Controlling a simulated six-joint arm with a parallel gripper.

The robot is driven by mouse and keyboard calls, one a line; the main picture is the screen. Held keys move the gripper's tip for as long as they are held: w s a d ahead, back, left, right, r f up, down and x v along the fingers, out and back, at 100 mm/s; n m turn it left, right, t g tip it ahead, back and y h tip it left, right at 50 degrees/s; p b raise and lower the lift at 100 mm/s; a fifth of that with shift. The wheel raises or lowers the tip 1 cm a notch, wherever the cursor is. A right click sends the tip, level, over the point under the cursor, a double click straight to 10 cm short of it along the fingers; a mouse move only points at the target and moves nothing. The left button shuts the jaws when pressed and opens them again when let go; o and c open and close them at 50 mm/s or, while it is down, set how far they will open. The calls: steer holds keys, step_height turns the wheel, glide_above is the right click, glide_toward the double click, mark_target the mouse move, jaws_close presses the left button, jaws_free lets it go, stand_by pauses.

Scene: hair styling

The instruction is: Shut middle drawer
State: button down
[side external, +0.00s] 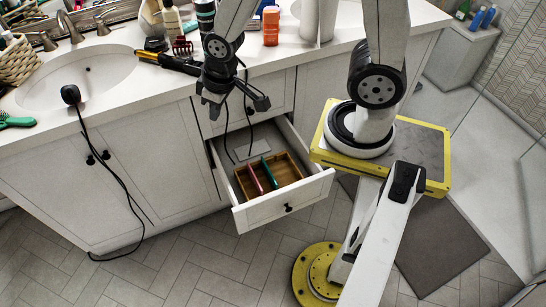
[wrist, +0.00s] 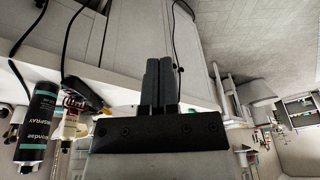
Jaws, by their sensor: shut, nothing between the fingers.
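The open drawer (side external: 312,188) is pulled out from the white cabinet in the side external view, below a closed drawer front (side external: 275,92). It has a small dark knob (side external: 288,208) on its front. Inside lies a wooden tray (side external: 283,170) with a pink item (side external: 255,179) and a teal item (side external: 269,173). My gripper (side external: 236,108) is above the back of the open drawer, close to the cabinet face, and apart from the drawer's front. In the wrist view its two fingers (wrist: 158,78) are together and empty. The drawer's interior cannot be made out in that view.
Black cords hang by my gripper, over the drawer. The countertop above holds bottles, a black-and-yellow styling tool (side external: 170,62) and a sink (side external: 82,76).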

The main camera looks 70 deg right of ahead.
steer(key=s+a+f+n, duration=0.1)
steer(key=s+a+f, duration=0.1)
steer(key=a+f, duration=0.6)
steer(key=s+a+f+n, duration=0.2)
steer(key=a+f, duration=0.2)
steer(key=f, duration=0.7)
steer(key=s+d+f+n+t+h, duration=0.1)
steer(key=s+d+f+n+t, duration=0.3)
steer(key=s+f, duration=0.6)
step_height(320, 180, down, 3)
steer(key=shift+d+f+t, duration=0.2)
steer(key=shift+d+t, duration=0.1)
steer(key=shift+d, duration=0.7)
steer(key=shift+w+f, duration=0.15)
glide_toward(240, 213)
steer(key=shift+x, duration=2.8)
